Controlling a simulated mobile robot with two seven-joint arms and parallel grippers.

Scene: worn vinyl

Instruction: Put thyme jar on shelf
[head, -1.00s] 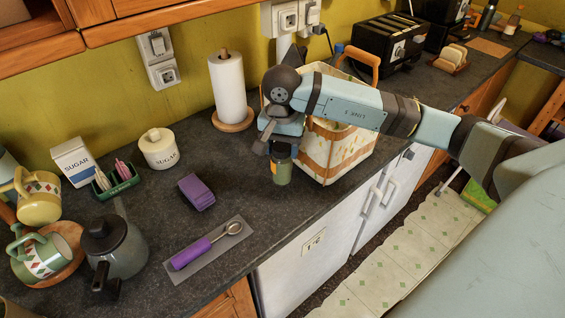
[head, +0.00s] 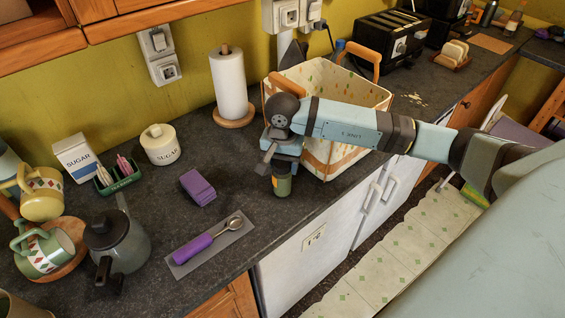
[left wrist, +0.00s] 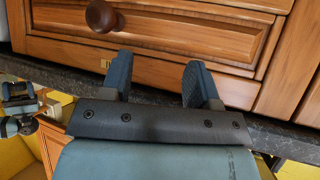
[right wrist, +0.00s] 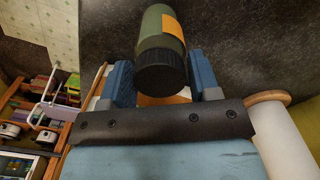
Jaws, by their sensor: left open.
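A small green jar with an orange label and black lid (head: 283,182) is near the front edge of the dark counter; its label is unreadable. My right gripper (head: 282,158) points down and is shut around its lid end. In the right wrist view the jar (right wrist: 163,45) sits between the two fingers (right wrist: 160,85). I cannot tell whether its base touches the counter. My left gripper (left wrist: 155,80) is open and empty beside wooden drawer fronts (left wrist: 170,35); it is outside the head view.
A patterned basket (head: 330,155) stands right behind my right gripper. A paper towel roll (head: 230,85), a purple block (head: 197,187), a scoop on a grey mat (head: 210,241) and a grey pot (head: 118,243) stand to the left. Wooden cabinets (head: 150,8) hang above.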

